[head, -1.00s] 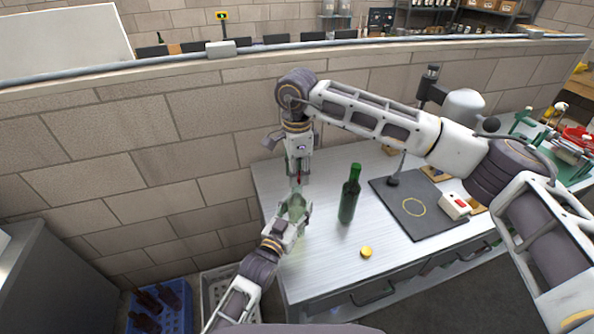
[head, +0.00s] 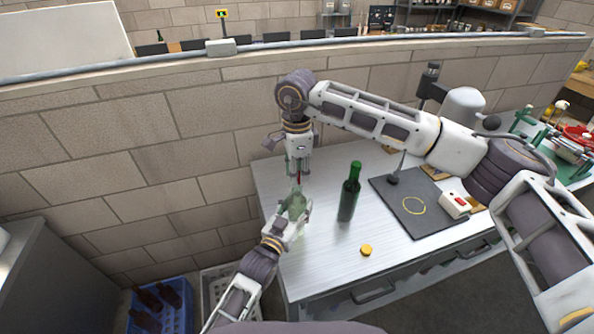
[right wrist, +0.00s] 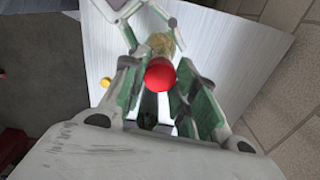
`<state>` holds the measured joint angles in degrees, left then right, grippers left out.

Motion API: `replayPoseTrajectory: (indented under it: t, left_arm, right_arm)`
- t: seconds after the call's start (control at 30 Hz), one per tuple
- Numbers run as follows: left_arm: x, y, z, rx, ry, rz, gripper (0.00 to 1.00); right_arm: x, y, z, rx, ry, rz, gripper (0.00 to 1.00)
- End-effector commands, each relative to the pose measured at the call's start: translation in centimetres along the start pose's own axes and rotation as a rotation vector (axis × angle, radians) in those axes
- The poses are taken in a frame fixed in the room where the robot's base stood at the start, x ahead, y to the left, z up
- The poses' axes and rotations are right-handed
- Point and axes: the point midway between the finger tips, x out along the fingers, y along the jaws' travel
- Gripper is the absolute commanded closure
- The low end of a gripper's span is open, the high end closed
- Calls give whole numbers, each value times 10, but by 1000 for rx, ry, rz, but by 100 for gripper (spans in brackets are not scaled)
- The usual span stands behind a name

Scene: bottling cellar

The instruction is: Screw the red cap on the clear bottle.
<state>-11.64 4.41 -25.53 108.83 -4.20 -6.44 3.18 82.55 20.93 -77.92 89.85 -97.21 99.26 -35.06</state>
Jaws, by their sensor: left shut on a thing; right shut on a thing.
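The red cap (right wrist: 160,75) is between the fingertips of my right gripper (right wrist: 160,82), which is shut on it. In the head view my right gripper (head: 298,172) points straight down, with a bit of red at its tips. The clear bottle (head: 296,204) stands on the table inside my left gripper (head: 295,212), which is shut on it. The bottle also shows in the right wrist view (right wrist: 160,43), directly beyond the cap. The cap is over the bottle's mouth; I cannot tell if they touch, because the cap and fingers hide the mouth.
A green bottle (head: 350,192) stands upright right of the grippers. A yellow cap (head: 366,250) lies near the metal table's (head: 315,262) front edge. A dark mat (head: 420,222) and a white box with a red button (head: 455,205) are further right. A block wall (head: 170,150) rises behind.

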Motion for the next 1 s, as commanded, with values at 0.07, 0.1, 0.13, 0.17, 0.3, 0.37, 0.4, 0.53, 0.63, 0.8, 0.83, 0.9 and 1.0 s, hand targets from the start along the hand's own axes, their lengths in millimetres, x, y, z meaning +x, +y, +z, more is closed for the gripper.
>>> replayPoseTrajectory:
  t: [0.07, 0.1, 0.13, 0.17, 0.3, 0.37, 0.4, 0.53, 0.63, 0.8, 0.83, 0.9, 1.0]
  left_arm:
    - [0, 0, 0, 0, -1, 0, 92]
    - [0, 0, 0, 0, -1, 0, 92]
    - [0, 0, 0, 0, -1, 0, 92]
    - [0, 0, 0, 0, -1, 0, 92]
    - [0, 0, 0, 0, -1, 0, 92]
    - [0, 0, 0, 0, -1, 0, 92]
    - [0, 0, 0, 0, -1, 0, 92]
    - [0, 0, 0, 0, -1, 0, 100]
    - [0, 0, 0, 0, -1, 0, 100]
    - [0, 0, 0, 0, -1, 0, 100]
    - [0, 0, 0, 0, -1, 0, 100]
    - [0, 0, 0, 0, -1, 0, 100]
    - [0, 0, 0, 0, -1, 0, 100]
  right_arm:
    - [1, 0, 0, 0, 0, 0, 78]
    - [2, 0, 0, 0, 0, 0, 78]
    - [2, 0, 0, 0, 0, 0, 78]
    - [2, 0, 0, 0, 0, 0, 78]
    - [4, 0, 0, 0, 0, 0, 78]
    - [5, 0, 0, 0, 0, 0, 78]
    - [5, 0, 0, 0, 0, 1, 78]
    - [5, 0, 0, 7, 0, 0, 78]
    - [5, 0, 0, 38, 0, 0, 78]
    - [5, 0, 0, 148, 0, 0, 78]
    - [5, 0, 0, 171, 0, 0, 78]
    - [5, 0, 0, 228, 0, 0, 78]
    - [4, 0, 0, 308, 0, 0, 78]
